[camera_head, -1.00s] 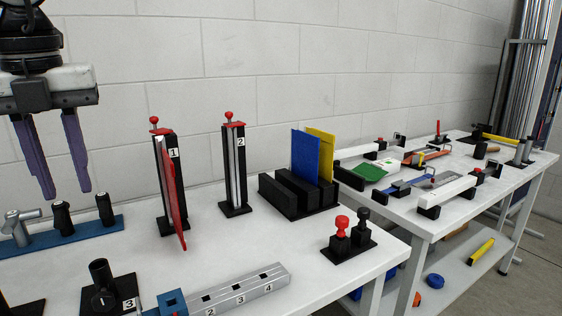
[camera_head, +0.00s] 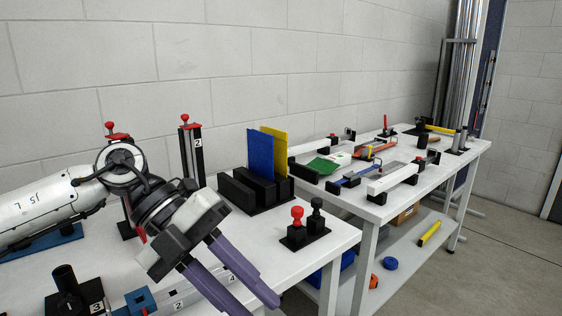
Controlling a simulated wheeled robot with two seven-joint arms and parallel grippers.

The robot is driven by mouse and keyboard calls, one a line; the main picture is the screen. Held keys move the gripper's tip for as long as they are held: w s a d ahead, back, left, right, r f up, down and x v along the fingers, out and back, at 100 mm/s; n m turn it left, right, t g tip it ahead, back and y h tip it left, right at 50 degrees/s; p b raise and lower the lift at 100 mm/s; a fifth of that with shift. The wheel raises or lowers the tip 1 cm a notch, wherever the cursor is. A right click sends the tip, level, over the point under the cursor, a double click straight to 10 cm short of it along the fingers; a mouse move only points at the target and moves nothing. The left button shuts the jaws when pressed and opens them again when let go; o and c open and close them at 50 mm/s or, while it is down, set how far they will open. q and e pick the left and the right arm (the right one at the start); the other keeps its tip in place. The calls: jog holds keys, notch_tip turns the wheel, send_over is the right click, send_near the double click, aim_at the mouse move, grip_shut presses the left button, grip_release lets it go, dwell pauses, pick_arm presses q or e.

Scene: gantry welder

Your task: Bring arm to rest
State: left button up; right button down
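My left arm comes in from the left edge, above the near white table (camera_head: 322,240). Its gripper (camera_head: 248,308) points down and to the right over the table's front part. The two purple fingers are spread apart, with nothing seen between them. The fingertips lie close to the bottom edge of the picture. The arm hides most of the stand with the red knob (camera_head: 109,127) at the left and part of the numbered grey bar (camera_head: 215,284). My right gripper does not show.
A stand marked 2 (camera_head: 193,150), a black rack (camera_head: 235,192) with blue (camera_head: 260,152) and yellow (camera_head: 281,150) plates, and red (camera_head: 297,216) and black (camera_head: 317,208) knobs stand near the arm. A second table (camera_head: 400,204) with several tools lies right. Open floor is at far right.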

pick_arm(q)
jog(key=s+d+r+n+t+h, duration=0.1)
jog(key=d+n+h, duration=0.2)
jog(key=d+h, duration=0.3)
jog(key=d+r+n+t+h, duration=0.1)
jog(key=d+r+n+h, duration=0.1)
jog(key=d+h, duration=0.4)
jog(key=w+a+f+n+t+y+p, duration=0.1)
jog(key=w+a+f+n+t, duration=0.35)
jog(key=n+t, duration=0.8)
jog(key=w+a+f+n+t+y, duration=0.1)
jog(key=a+f+n+t+y, duration=0.1)
jog(key=a+f+n+y, duration=0.45)
jog(key=w+a+f+n+t+y, duration=0.1)
jog(key=f+n+t+y, duration=0.25)
jog(key=f, duration=0.55)
jog(key=s+a+f+n+g+y, duration=0.3)
jog(key=s+a+f+g, duration=0.1)
jog(key=s+f, duration=0.5)
jog(key=s+a+f+n+g+y+p, duration=0.1)
jog(key=s+a+f+n+g+y, duration=0.2)
jog(key=s+a+f, duration=0.4)
notch_tip(320, 180, down, 6)
jog(key=shift+s+f+g+y, duration=0.25)
jog(key=shift+s+g+y, duration=0.4)
jog(key=shift+s, duration=0.55)
jog(key=shift+o, duration=0.2)
